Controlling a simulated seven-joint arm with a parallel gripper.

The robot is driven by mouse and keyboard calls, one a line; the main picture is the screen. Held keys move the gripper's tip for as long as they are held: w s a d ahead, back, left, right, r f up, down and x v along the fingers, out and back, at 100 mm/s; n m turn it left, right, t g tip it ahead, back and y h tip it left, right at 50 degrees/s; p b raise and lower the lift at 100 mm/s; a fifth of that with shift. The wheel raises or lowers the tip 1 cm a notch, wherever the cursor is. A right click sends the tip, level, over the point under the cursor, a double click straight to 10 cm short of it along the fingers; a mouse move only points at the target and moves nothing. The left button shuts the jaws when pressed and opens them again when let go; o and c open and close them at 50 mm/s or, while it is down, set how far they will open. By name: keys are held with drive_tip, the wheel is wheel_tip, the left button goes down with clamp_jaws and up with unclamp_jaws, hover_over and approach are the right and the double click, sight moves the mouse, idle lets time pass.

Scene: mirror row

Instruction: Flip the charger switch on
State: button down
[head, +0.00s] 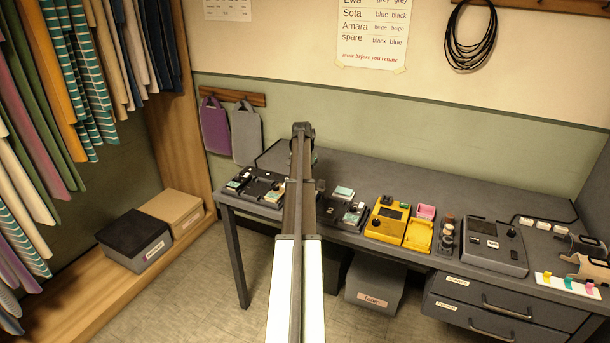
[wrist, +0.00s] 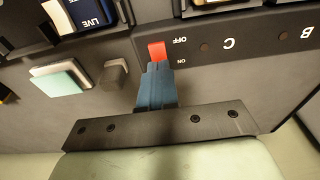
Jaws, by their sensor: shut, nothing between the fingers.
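In the wrist view a small red switch (wrist: 157,51) sits on the edge of a dark charger strip (wrist: 262,40). The strip's lettering appears upside down, with OFF and ON beside the switch and C and B farther right. My gripper (wrist: 157,68) is shut and empty, its blue fingertips right at the switch's edge on the ON-label side. I cannot tell whether they press on it. The fingers cover part of the switch's surroundings, and its tilt is unclear. In the head view my arm hides the gripper and the switch.
In the wrist view a pale teal block (wrist: 58,82) and a small grey block (wrist: 114,76) lie left of the fingers. A LIVE-labelled unit (wrist: 85,14) is above them. In the head view the grey table (head: 400,178) carries a yellow case (head: 387,220) and a grey console (head: 483,246).

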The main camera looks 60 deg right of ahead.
drive_tip(key=shift+s+d+f, duration=0.1)
drive_tip(key=shift+d+f, duration=0.15)
drive_tip(key=shift+f, duration=0.25)
drive_tip(key=shift+d, duration=0.25)
idle(0.3)
drive_tip(key=shift+a, duration=1.25)
wheel_tip(320, 180, up, 15)
drive_tip(key=a, duration=0.1)
drive_tip(key=shift+a, duration=0.15)
drive_tip(key=shift+f, duration=0.1)
drive_tip(key=shift+d, duration=0.4)
